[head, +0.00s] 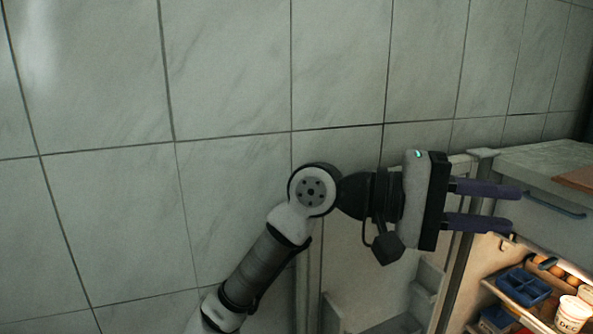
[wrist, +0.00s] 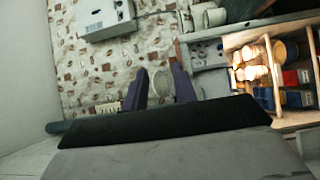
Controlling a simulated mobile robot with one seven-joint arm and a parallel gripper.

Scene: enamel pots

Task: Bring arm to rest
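My arm reaches up from the bottom of the head view, bends at a round joint, and holds my gripper (head: 516,207) level, pointing right. Its two dark purple fingers are parallel with a clear gap between them. In the wrist view my gripper (wrist: 160,68) shows the same gap, with nothing held. A round pale thing (wrist: 162,83) shows through the gap, seemingly well beyond the fingertips. The fingers appear in front of an open, lit refrigerator (head: 470,290); I see no clear contact.
The open refrigerator door (head: 370,270) with its bins stands behind my wrist. Lit shelves hold a blue tray (head: 524,287) and a white tub (head: 572,313). A grey drawer front (head: 545,195) is at the right. The tiled wall (head: 230,80) fills the back.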

